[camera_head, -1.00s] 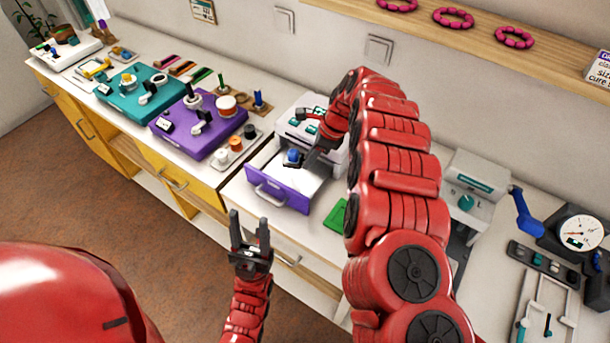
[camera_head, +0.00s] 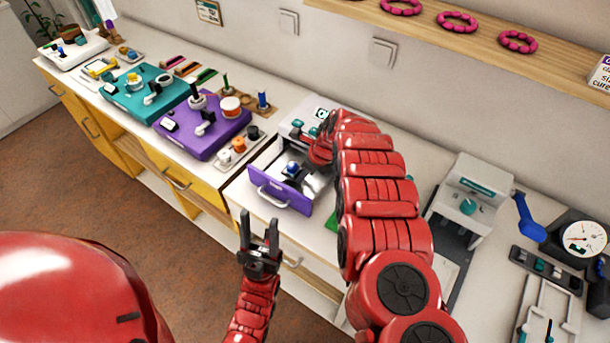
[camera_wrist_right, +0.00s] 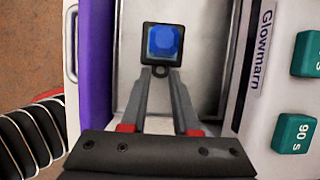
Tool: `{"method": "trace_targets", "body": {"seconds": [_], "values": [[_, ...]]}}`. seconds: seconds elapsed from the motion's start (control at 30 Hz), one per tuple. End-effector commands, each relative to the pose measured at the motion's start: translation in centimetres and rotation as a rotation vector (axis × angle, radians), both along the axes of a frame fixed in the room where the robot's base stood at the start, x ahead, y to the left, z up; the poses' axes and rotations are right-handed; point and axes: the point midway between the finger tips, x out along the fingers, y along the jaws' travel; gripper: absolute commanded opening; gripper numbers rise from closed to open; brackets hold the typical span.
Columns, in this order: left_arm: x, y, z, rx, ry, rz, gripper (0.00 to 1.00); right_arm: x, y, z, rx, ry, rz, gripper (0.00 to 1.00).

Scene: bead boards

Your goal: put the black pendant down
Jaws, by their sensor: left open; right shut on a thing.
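The black pendant (camera_wrist_right: 163,45) is a square black frame with a blue faceted middle and a small loop. My right gripper (camera_wrist_right: 163,72) is shut on its loop end in the right wrist view. The pendant is over the pale inside of the open purple-fronted drawer (camera_wrist_right: 98,60); I cannot tell whether it touches the drawer floor. In the head view the pendant (camera_head: 292,168) shows as a small blue spot inside the drawer (camera_head: 279,191), and my right arm partly hides the gripper. My left gripper (camera_head: 260,232) is open and empty, in front of the bench edge.
The drawer belongs to a white unit with teal buttons (camera_wrist_right: 297,134) marked "Glowmarn". A purple board (camera_head: 205,130) and a teal board (camera_head: 140,95) with parts stand to the left. A grey-white press (camera_head: 470,195) and a dial gauge (camera_head: 583,238) stand to the right.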

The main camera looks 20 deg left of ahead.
Motion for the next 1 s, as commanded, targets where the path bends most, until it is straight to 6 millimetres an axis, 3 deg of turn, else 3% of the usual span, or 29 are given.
{"method": "trace_targets", "body": {"seconds": [0.2,0.57,0.6,0.73,1.0], "values": [[0.0,0.0,0.3,0.0,0.0,0.0,0.5,-0.1,0.0,-1.5,0.001,0.001,0.0,0.0],[0.0,0.0,-0.2,0.0,0.0,0.0,0.5,0.0,0.0,-2.0,0.001,0.001,0.0,0.0],[0.0,0.0,0.0,0.0,0.0,0.0,0.5,-0.1,0.0,-1.8,0.001,0.001,0.0,0.34],[0.0,0.0,0.0,0.0,0.0,0.0,0.5,-0.1,0.0,-1.8,0.001,0.001,0.0,0.57],[0.0,0.0,0.1,0.0,0.0,0.0,0.5,-0.1,0.0,-1.8,0.001,0.002,0.001,0.59]]}}
